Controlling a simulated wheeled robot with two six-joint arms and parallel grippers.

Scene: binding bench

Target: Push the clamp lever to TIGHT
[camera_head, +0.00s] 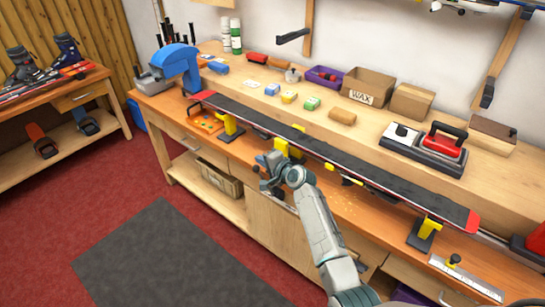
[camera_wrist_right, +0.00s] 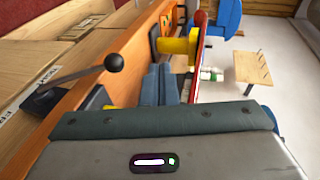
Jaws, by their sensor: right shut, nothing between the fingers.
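The clamp lever (camera_wrist_right: 90,76) shows in the right wrist view as a grey rod with a black ball knob, rising from a dark base at the bench's front edge. Pale labels (camera_wrist_right: 55,78) lie beside it, too small to read. My right gripper (camera_head: 268,161) is at the bench's front edge in the head view, below the long ski. It mostly hides the clamp there. In the wrist view its blue-grey fingers (camera_wrist_right: 160,84) are shut and empty, to the right of the knob, with a visible gap between. My left gripper is not in view.
The dark, red-tipped ski (camera_head: 340,155) lies along the bench on yellow supports (camera_head: 230,128), just behind my right gripper. A blue tool (camera_head: 178,65) stands at the bench's far left end. A red waxing iron (camera_head: 445,143) and boxes (camera_head: 368,86) sit on the raised shelf.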

